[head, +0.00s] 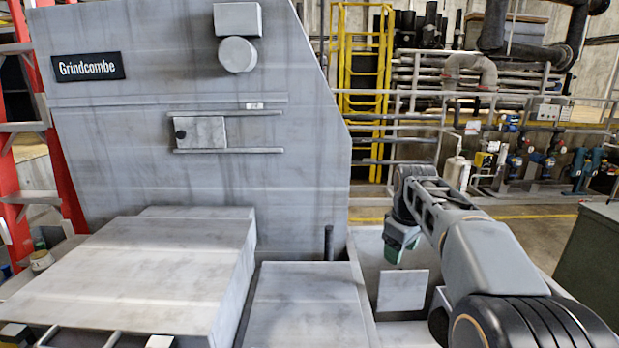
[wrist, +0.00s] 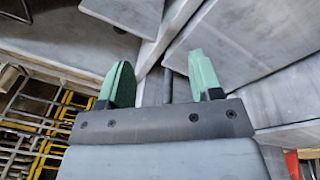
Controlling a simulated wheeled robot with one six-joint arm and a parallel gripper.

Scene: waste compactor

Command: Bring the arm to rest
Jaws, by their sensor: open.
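My gripper (wrist: 160,82) shows in the wrist view with two green fingers held well apart and nothing between them. In the head view my arm reaches out from the lower right, and my gripper (head: 399,244) hangs at its far end, above the right side of the machine. A grey post (head: 328,243) stands to the left of my gripper in the head view. I cannot tell whether the gripper touches any part of the machine.
The grey compactor (head: 300,120) labelled Grindcombe fills the left and middle. A flat grey panel (head: 403,290) stands below my gripper. A red ladder (head: 58,150) is at far left, a yellow ladder (head: 341,60) behind. A dark green box (head: 592,262) is at right.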

